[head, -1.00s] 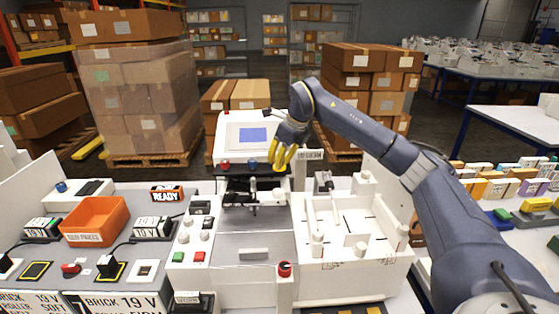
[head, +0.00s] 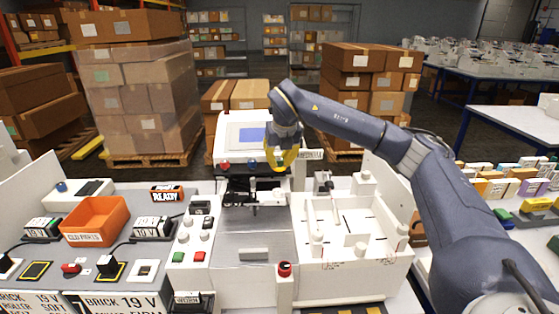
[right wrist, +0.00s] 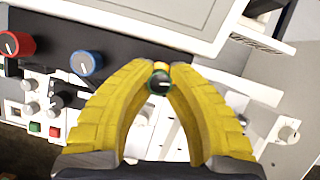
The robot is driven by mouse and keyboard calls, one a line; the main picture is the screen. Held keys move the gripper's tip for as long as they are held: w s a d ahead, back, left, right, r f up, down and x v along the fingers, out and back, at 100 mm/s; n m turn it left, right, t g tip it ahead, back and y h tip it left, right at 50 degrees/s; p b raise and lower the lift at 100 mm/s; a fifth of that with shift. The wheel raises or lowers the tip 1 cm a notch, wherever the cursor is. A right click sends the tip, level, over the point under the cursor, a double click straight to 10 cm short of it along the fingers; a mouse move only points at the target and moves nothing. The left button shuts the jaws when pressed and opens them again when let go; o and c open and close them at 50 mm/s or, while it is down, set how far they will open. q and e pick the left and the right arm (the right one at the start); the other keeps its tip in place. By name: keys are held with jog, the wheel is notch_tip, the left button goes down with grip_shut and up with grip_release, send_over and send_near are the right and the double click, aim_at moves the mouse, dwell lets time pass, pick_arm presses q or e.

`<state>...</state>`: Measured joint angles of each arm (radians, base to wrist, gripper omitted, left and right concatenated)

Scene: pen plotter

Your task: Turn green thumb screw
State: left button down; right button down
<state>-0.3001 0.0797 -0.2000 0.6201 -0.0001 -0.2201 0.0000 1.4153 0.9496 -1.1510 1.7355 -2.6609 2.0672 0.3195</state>
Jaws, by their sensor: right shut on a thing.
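The green thumb screw (right wrist: 159,83) is a small dark green knob with a pale mark on its face, seen in the right wrist view. It sits between the yellow fingertips of my right gripper (right wrist: 161,70), which are closed on it. In the head view my right gripper (head: 281,160) is at the front of the white plotter head with the blue screen (head: 250,135) and hides the green screw. A blue knob (right wrist: 86,63) and a red knob (right wrist: 14,44) lie to its left on the same dark bar. My left gripper is not in view.
A white open tray (head: 385,280) with posts stands below and right of the gripper. A control panel with several buttons and an orange bin (head: 95,218) are at the left. A red-topped post (head: 285,269) stands at the front.

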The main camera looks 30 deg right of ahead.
jog(key=m+h, duration=0.1)
jog(key=m, duration=0.2)
jog(key=m+g+h, duration=0.1)
jog(key=m, duration=0.3)
jog(key=shift+w+g, duration=0.1)
jog(key=shift+g, duration=0.2)
jog(key=m, duration=0.2)
jog(key=m+g+h, duration=0.1)
jog(key=m, duration=0.1)
jog(key=shift+r+m+g, duration=0.1)
jog(key=shift+m+g, duration=0.2)
jog(key=shift+m, duration=0.1)
jog(key=shift+d+m+g, duration=0.1)
jog(key=shift+m+g, duration=0.5)
jog(key=shift+m, duration=1)
jog(key=c, duration=1.5)
grip_release()
jog(key=shift+d, duration=0.15)
jog(key=shift+o, duration=0.2)
